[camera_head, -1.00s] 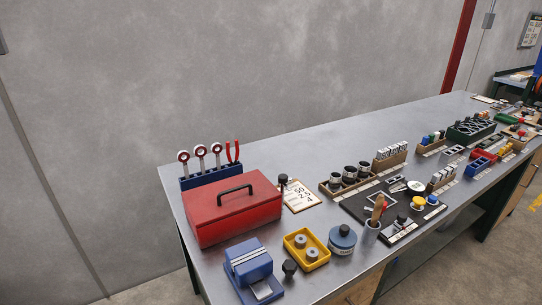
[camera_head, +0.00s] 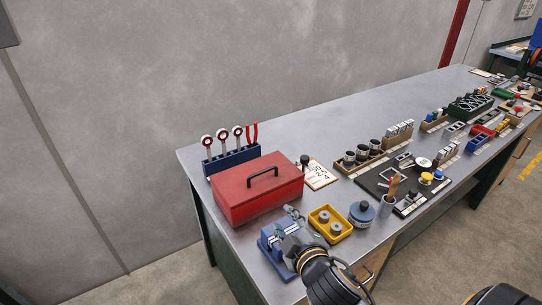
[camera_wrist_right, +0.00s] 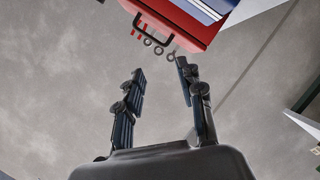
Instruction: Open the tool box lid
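The red tool box (camera_head: 254,198) stands on the left end of the workbench with its lid shut and a black handle (camera_head: 262,175) on top. In the right wrist view the tool box (camera_wrist_right: 205,22) appears at the top edge, with its black handle (camera_wrist_right: 152,30) beyond the fingertips. My right gripper (camera_head: 290,212) is in front of the tool box, over the blue vise, and looks apart from the box. In the right wrist view the two fingers of my right gripper (camera_wrist_right: 160,78) are spread wide with nothing between them. My left gripper is not seen.
A blue rack (camera_head: 232,160) with ring-ended tools and red pliers stands behind the box. The blue vise (camera_head: 270,242) is partly hidden by my arm. A yellow tray (camera_head: 331,235) and a blue round container (camera_head: 361,214) sit to its right. The bench (camera_head: 330,120) is bare behind.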

